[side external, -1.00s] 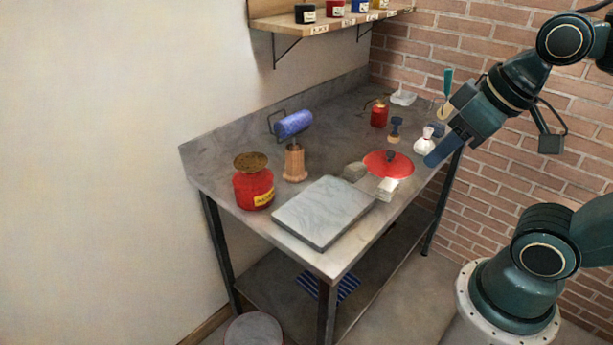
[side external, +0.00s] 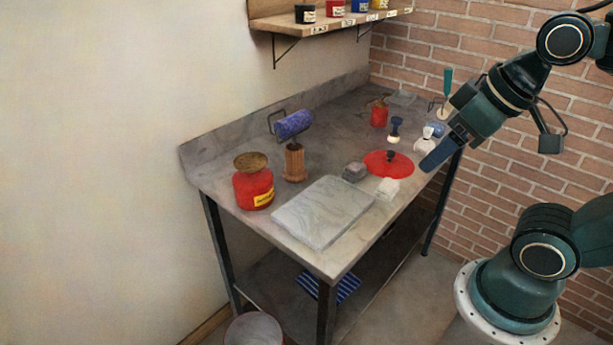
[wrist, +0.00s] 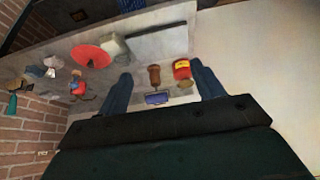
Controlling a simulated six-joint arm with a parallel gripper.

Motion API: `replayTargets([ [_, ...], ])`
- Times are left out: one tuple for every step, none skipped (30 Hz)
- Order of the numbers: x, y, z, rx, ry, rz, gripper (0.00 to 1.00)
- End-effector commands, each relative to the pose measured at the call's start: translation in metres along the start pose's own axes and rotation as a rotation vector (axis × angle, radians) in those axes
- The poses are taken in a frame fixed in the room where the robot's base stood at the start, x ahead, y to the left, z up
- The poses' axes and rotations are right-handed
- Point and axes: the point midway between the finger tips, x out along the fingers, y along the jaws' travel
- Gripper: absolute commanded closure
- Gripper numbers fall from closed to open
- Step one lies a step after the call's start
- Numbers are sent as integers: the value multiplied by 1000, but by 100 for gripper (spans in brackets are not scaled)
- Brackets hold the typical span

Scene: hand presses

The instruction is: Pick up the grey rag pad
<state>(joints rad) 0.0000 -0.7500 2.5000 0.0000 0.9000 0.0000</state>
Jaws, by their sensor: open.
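The grey rag pad (side external: 354,171) appears to be the small dark grey block on the bench, just left of the red disc with a black knob (side external: 388,164) and behind the pale slab (side external: 322,212). My gripper (side external: 430,162) is above the bench's right side in the side external view, to the right of the pad and apart from it. In the wrist view my two gripper fingers (wrist: 162,88) are spread with nothing held between them. I cannot clearly pick out the pad in the wrist view; the left finger is close to that area.
A white block (side external: 387,189) sits in front of the disc. A red jar (side external: 253,186) and a blue roller (side external: 293,124) on a wooden stand (side external: 294,162) are to the left. A white pouch-like item (side external: 425,141) is near my gripper. The bench's back middle is fairly clear.

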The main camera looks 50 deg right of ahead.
Motion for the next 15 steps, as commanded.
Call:
replayTargets([
  [0, 0, 0, -1, 0, 0, 33],
  [0, 0, -1, -3, -1, 0, 33],
  [0, 0, -2, -7, -2, 1, 33],
  [0, 1, -2, -11, -4, 2, 33],
  [0, 1, -4, -16, -6, 2, 33],
  [0, 2, -6, -26, -9, 4, 33],
  [1, 2, -8, -37, -13, 5, 33],
  [1, 3, -10, -48, -18, 6, 33],
  [2, 4, -14, -68, -25, 8, 33],
  [2, 5, -17, -83, -30, 9, 33],
  [3, 6, -21, -102, -37, 11, 33],
  [4, 8, -26, -128, -47, 13, 33],
  [5, 9, -31, -151, -55, 14, 33],
  [6, 10, -35, -175, -63, 15, 33],
  [8, 13, -42, -208, -75, 16, 33],
])
